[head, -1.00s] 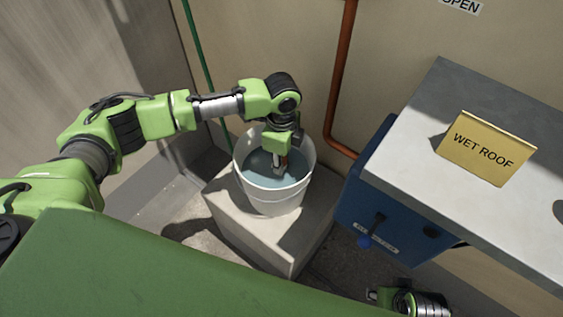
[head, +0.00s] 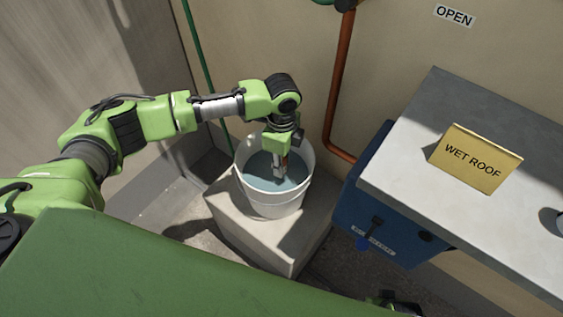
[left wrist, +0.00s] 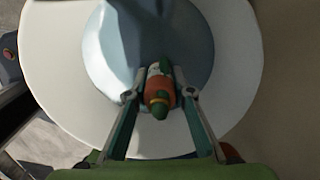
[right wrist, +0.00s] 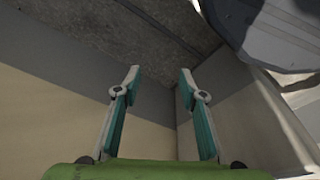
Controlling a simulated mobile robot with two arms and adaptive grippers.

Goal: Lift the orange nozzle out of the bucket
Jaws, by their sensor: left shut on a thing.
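The white bucket (head: 247,192) stands upright with dark bluish water (head: 262,182) in it. My left gripper (head: 279,172) reaches down inside the rim, fingers pointing down at the water. It is shut on the orange nozzle (head: 285,161), of which only a sliver shows in the head view. In the left wrist view the nozzle (left wrist: 160,96) sits between the fingertips, orange with a green tip and a pale part beyond. Whether its lower end touches the water is unclear. My right gripper is open and empty in the right wrist view (right wrist: 159,80), away from the bucket.
The bucket rests on a concrete block (head: 250,240). A rust-coloured pipe (head: 341,85) and a green pipe (head: 197,60) run along the walls.

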